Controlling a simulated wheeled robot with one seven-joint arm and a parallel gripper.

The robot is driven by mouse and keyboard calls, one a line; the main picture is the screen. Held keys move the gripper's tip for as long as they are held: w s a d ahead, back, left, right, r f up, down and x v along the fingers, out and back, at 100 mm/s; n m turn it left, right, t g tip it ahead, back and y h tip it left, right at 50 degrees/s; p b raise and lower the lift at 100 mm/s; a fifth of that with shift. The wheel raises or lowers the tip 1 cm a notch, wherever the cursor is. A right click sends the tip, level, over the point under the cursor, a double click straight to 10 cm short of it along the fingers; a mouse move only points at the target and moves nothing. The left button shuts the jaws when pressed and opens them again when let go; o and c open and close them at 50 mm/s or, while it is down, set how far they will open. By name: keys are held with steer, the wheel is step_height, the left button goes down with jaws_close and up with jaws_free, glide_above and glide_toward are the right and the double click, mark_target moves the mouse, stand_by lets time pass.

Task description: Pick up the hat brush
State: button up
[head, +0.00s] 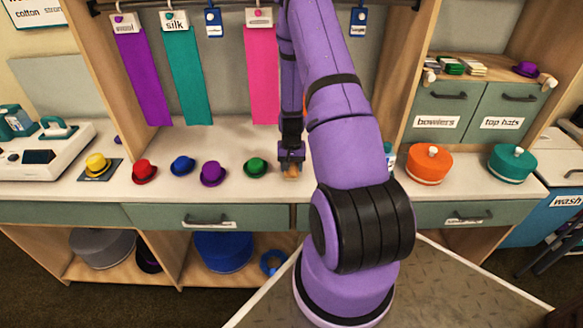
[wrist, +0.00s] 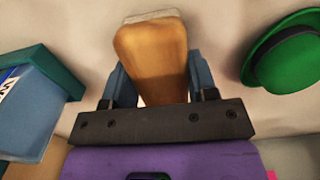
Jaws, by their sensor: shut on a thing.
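The hat brush (wrist: 152,62) has a tan wooden body with a pale strip at its far end. In the wrist view it sits between the two fingers of my gripper (wrist: 152,90), which is shut on it. In the head view my gripper (head: 291,158) points down at the counter, right of the green hat, and a small tan part of the brush (head: 292,171) shows below the fingers. I cannot tell whether the brush touches the counter.
A green hat (head: 255,167) stands close to the left of my gripper, with purple (head: 213,173), blue (head: 182,166), red (head: 144,171) and yellow (head: 96,164) hats further left. An orange hat box (head: 429,164) and a teal one (head: 511,164) stand right. Fabric strips hang behind.

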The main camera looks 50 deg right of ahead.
steer(key=shift+r, duration=0.15)
step_height(320, 180, up, 10)
steer(key=shift+f, duration=0.15)
stand_by(0.3)
